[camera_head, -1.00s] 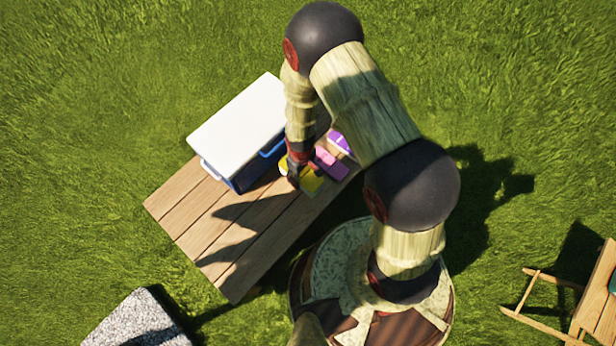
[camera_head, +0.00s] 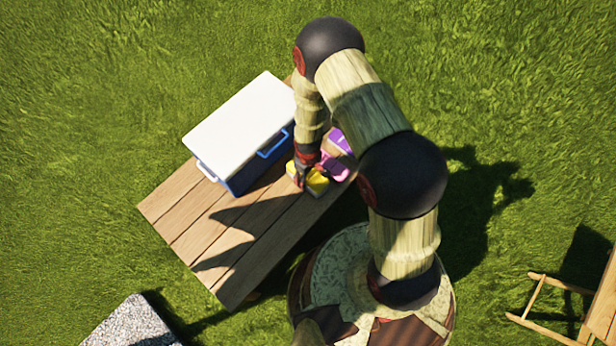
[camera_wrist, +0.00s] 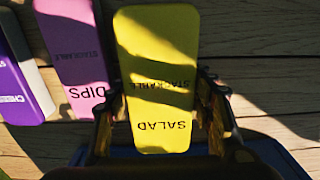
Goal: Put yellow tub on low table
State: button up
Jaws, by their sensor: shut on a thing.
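The yellow tub (camera_head: 319,186), marked SALAD, is between the two fingers of my gripper (camera_head: 304,178). In the wrist view the fingers press on the long sides of the yellow tub (camera_wrist: 160,60), and the gripper (camera_wrist: 160,115) is shut on it. The tub is over the front part of a plank table (camera_head: 236,258); I cannot tell whether it still touches the planks. A small wooden table-like piece (camera_head: 603,305) with a slatted frame is cut off at the right edge. I cannot tell which piece is the low table.
A pink tub (camera_wrist: 75,60), marked DIPS, lies close beside the yellow one, with a purple tub (camera_wrist: 22,85) beyond it. A blue cooler with a white lid (camera_head: 240,120) stands close behind my gripper. A grey stone block (camera_head: 130,325) is at the lower left. Grass lies between.

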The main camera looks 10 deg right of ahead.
jog(key=o, duration=1.5)
jog(key=shift+f, duration=0.1)
jog(key=shift+o, duration=0.4)
